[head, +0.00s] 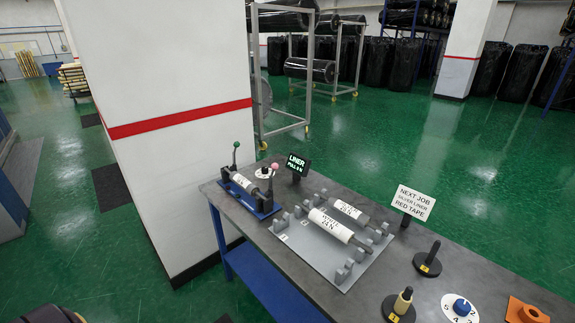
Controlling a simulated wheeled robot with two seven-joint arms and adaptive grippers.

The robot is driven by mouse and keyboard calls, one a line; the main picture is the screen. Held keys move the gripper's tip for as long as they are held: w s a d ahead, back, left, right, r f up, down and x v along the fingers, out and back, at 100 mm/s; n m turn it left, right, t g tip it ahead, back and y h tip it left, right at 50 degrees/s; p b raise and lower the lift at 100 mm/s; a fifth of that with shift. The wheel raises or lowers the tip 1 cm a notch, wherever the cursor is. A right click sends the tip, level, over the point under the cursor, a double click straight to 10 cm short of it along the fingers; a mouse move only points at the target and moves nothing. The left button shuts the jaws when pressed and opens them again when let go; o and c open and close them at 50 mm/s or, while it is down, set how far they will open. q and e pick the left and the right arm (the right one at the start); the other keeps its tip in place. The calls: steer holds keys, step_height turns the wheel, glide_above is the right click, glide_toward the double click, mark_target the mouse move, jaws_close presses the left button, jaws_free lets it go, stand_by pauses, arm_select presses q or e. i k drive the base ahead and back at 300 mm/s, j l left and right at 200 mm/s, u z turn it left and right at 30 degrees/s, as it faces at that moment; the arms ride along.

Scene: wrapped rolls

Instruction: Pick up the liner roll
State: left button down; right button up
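Two liner rolls lie on cradles of a grey rack plate (322,252) on the workbench. The nearer is a white roll (331,226) labelled "WHITE 24 N". The farther is a greyer roll (347,210) with a label too small to read surely. Both have dark shaft ends. Other cradles on the plate are empty. A sign (412,203) reads "NEXT JOB SILVER LINER RED TAPE". A small dark display (297,165) shows "LINER PULL" and a value in green. A blue-based fixture (250,201) holds another small white-labelled roll (243,182). Neither of my grippers is in view.
The dark bench top (455,262) also bears two black-based posts (428,262) (398,306), a white dial with a blue knob (461,306) and an orange block (526,311). A white pillar (165,140) stands behind the bench's left end. Green floor lies open beyond.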

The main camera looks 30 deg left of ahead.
mark_target(253, 190)
steer(key=u, duration=1.25)
